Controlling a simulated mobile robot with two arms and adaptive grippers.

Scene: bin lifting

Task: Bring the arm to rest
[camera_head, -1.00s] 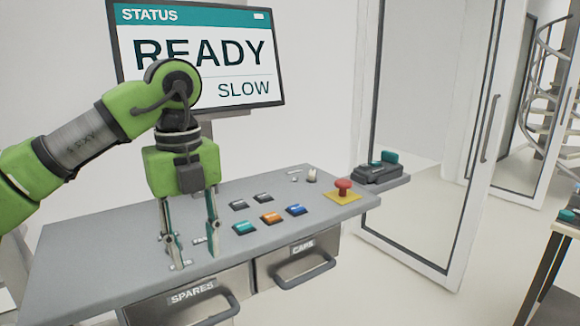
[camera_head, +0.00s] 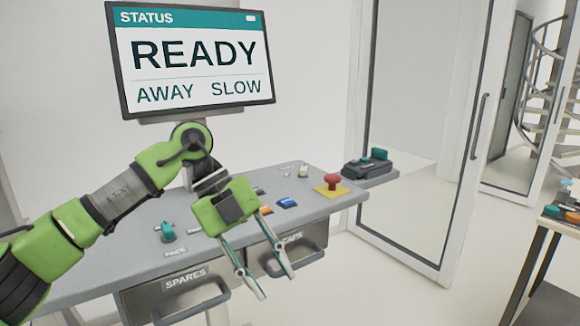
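My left arm, green and grey, comes in from the left. My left gripper (camera_head: 264,285) hangs tilted, its two thin fingers spread apart with nothing between them. It is in front of the panel's front edge, over the drawer fronts. The grey control panel (camera_head: 120,268) is partly hidden behind my arm. My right gripper does not show.
The status screen (camera_head: 190,60) reads READY, AWAY, SLOW. A red stop button (camera_head: 333,181) sits on a yellow plate. A teal knob (camera_head: 168,231) stands on the panel. Drawers SPARES (camera_head: 186,278) and CAPS (camera_head: 290,238) have protruding handles. A glass door stands to the right.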

